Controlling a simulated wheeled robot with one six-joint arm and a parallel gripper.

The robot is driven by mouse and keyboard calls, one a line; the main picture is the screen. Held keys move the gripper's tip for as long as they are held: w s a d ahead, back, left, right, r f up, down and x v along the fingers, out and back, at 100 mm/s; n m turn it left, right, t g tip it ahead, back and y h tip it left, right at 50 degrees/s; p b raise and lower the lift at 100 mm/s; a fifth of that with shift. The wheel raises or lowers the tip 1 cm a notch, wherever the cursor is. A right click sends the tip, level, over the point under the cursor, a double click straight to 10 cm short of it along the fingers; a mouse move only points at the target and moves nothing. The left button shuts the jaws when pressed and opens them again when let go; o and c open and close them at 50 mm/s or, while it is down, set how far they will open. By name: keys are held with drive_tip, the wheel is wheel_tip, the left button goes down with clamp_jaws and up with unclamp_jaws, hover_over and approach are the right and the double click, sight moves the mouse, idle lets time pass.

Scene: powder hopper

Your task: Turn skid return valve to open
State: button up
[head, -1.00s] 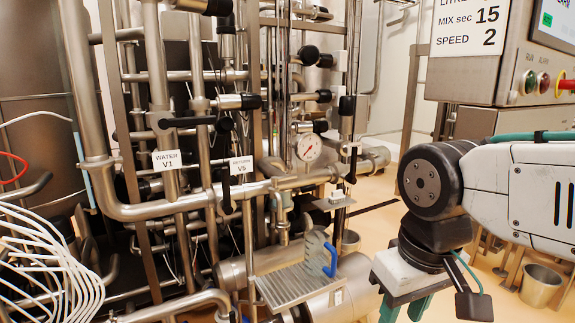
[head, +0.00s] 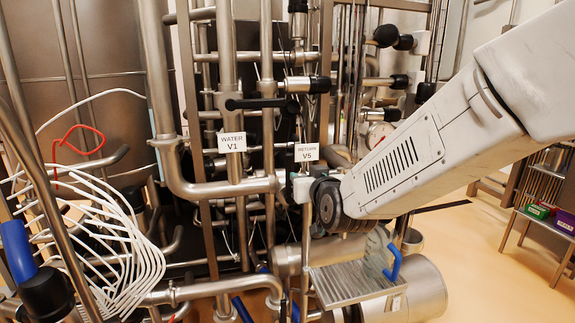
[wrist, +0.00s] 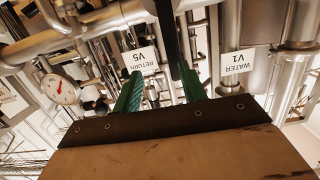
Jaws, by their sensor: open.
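The skid return valve carries a white "RETURN V5" label (head: 306,152), which shows upside down in the wrist view (wrist: 138,60). Its black lever (head: 281,165) hangs roughly vertical just left of the label in the head view. In the wrist view a black lever (wrist: 168,35) runs down from the top edge into the gap between my fingers. My gripper (wrist: 160,78) has two green fingers, apart, one on each side of the lever's line. I cannot tell whether either finger touches it.
A pressure gauge (wrist: 62,90) and dense steel pipes surround the valves. A metal step (head: 345,285) stands below.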

sight(291, 168)
drive_tip(key=shift+w+a+t, duration=0.3)
drive_tip(key=shift+a+t, duration=0.15)
drive_tip(key=shift+a, duration=0.15)
drive_tip(key=shift+w+a+t, duration=0.25)
drive_tip(key=shift+a+t, duration=0.2)
drive_tip(key=shift+a, duration=0.15)
drive_tip(key=shift+w+a, duration=0.15)
drive_tip(key=shift+w, duration=0.1)
drive_tip(key=x, duration=0.7)
drive_tip(key=shift+w+r, duration=0.1)
drive_tip(key=shift+w, duration=0.1)
clamp_jaws()
